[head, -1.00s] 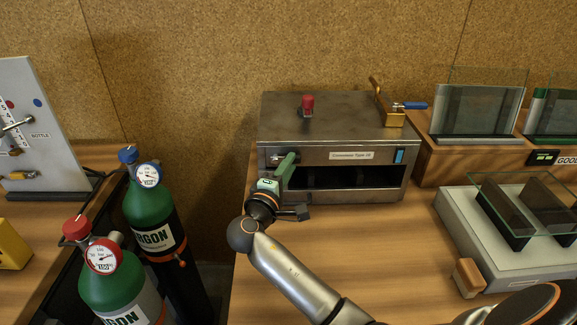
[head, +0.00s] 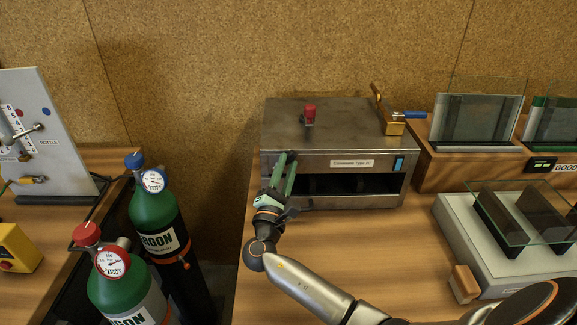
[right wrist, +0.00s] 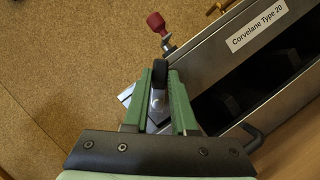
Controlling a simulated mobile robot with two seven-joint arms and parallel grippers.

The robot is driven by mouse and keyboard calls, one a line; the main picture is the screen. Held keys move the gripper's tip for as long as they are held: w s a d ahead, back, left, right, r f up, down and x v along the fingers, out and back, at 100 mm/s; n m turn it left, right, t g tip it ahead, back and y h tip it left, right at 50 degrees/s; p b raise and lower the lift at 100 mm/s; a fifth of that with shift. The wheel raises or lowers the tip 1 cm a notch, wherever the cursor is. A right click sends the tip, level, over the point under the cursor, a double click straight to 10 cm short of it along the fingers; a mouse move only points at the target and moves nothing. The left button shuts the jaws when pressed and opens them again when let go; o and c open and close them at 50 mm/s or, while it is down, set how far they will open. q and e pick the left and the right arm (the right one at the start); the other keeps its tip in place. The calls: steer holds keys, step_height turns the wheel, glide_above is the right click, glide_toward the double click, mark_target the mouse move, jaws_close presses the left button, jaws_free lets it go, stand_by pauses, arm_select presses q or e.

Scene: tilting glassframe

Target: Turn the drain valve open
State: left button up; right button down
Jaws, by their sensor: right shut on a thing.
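A grey metal box (head: 330,120) labelled "Corvelane Type 20" stands on the bench with an open slot along its front. My right gripper (head: 288,165) is at the left end of its front, green fingers pointing up. In the right wrist view the two green fingers (right wrist: 161,88) are shut on a small lever (right wrist: 160,72) with a dark tip and a silvery lower part, which I take for the drain valve handle. The fingers and palm hide much of it, including its pivot. My left gripper is not in view.
A red knob (head: 309,110) and a brass clamp with a blue handle (head: 408,115) sit on the box top. Two green argon bottles (head: 153,208) stand left, in the gap between benches. A grey glass-holding frame (head: 470,245) stands right. The bench before the box is mostly clear.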

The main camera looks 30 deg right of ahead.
steer(key=shift+w+a+r+n+t+y+p, duration=0.2)
steer(key=shift+n+t+y+p, duration=0.4)
steer(key=shift+n, duration=1.35)
steer(key=shift+w+a+r+n+t+y+p, duration=0.15)
steer(key=shift+a+n+t+y+p, duration=0.45)
steer(key=shift+n, duration=1.4)
steer(key=shift+w+r+n+t+y+p, duration=0.15)
steer(key=shift+n+t+y, duration=0.45)
steer(key=shift+n+t, duration=0.95)
steer(key=shift+n+g, duration=0.35)
steer(key=shift+n, duration=0.25)
steer(key=c, duration=0.7)
jaws_free()
steer(key=shift+f, duration=0.1)
steer(key=shift+b+v, duration=1.35)
steer(key=shift+v, duration=4.95)
